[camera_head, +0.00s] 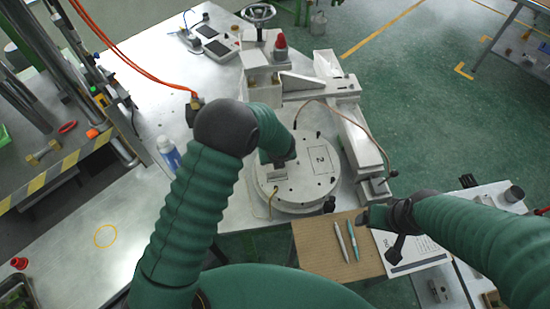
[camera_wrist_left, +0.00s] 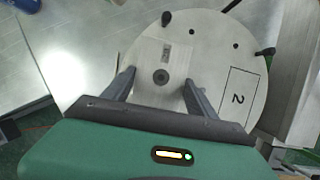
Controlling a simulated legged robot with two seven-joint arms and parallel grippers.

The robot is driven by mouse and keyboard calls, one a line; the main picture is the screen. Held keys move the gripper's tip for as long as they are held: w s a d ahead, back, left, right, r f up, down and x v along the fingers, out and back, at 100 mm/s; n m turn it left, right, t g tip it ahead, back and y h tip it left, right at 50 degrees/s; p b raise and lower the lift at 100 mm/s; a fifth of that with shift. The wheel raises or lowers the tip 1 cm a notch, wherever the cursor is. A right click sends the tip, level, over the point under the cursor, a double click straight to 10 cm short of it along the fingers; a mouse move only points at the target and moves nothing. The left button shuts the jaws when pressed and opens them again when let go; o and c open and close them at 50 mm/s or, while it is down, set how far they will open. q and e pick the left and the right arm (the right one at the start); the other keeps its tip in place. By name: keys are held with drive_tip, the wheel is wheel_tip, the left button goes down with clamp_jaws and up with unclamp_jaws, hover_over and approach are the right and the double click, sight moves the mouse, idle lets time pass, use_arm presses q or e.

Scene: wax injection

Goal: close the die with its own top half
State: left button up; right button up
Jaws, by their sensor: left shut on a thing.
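The top half (camera_head: 322,187) is a round grey metal plate marked "2", with small holes and dark pegs at its rim. It also shows in the wrist view (camera_wrist_left: 212,48). My left gripper (camera_head: 281,165) is over the plate. In the wrist view its two fingers (camera_wrist_left: 158,85) stand either side of a pale raised block with a round hole, on the plate, and are shut on it. A round body shows below the plate's near rim; I cannot tell whether the two touch. My right gripper (camera_head: 368,217) is over the brown mat's right edge; its jaws are unclear.
The press frame (camera_head: 345,130) with a handwheel (camera_head: 258,12) stands behind the plate. A hose curves along the right. Two pens (camera_head: 347,240) lie on the brown mat (camera_head: 312,257). A bottle (camera_head: 168,152) stands left. The front left table is mostly clear.

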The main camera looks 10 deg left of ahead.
use_arm(q)
drive_tip(key=shift+f, duration=0.25)
drive_tip(key=o, duration=1.8)
drive_tip(key=shift+o, duration=0.2)
drive_tip(key=b+v, duration=0.1)
drive_tip(key=v, duration=1.5)
drive_tip(key=shift+r, duration=0.35)
drive_tip(key=shift+s, duration=0.15)
